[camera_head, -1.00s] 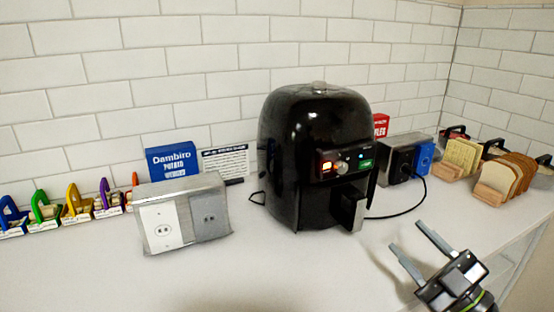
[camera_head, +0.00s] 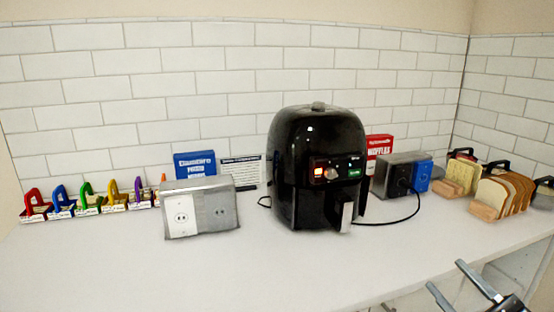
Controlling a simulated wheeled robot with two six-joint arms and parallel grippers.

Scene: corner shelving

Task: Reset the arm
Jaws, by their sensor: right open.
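My right gripper (camera_head: 458,283) shows at the bottom right of the head view, partly cut off by the lower edge. Its two fingers are apart and nothing is between them. It is in front of the counter's front edge, apart from the objects on the counter. My left gripper is not in view.
A black air fryer (camera_head: 318,150) stands mid-counter, its cord running to an outlet box (camera_head: 393,177). A grey outlet box (camera_head: 203,212) stands left of it. Bread slices in a rack (camera_head: 487,194) stand at right. Colored holders (camera_head: 87,199) line the left. The front counter (camera_head: 200,275) is clear.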

